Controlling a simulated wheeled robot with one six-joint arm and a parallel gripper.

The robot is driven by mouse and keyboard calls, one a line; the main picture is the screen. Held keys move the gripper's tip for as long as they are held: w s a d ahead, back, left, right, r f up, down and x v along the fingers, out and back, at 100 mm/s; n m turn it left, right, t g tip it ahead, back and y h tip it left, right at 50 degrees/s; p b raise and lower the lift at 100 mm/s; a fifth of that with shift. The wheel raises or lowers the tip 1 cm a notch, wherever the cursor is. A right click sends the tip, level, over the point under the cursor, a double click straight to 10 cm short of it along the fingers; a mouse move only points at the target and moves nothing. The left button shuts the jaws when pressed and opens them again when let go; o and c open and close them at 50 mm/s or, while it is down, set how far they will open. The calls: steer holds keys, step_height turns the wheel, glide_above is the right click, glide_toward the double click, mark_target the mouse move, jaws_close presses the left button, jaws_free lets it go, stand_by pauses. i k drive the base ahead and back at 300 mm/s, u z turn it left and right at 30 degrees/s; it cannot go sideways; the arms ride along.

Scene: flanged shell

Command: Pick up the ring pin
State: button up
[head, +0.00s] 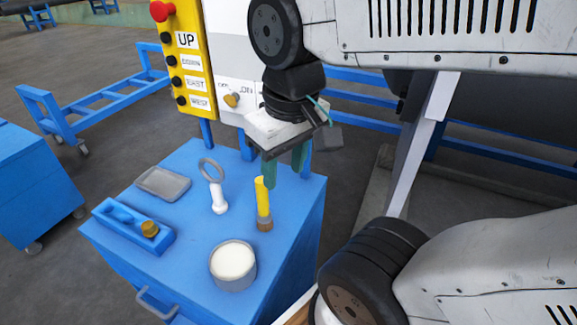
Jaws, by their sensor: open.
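A grey cup with white contents (233,264) stands near the front. A yellow button panel (183,60) rises behind the cart.

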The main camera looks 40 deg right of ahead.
mark_target(219, 207)
steer(key=k, duration=0.5)
steer(key=z, duration=2)
steer(key=k, duration=0.85)
steer(key=u, duration=1.55)
steer(key=i, duration=0.5)
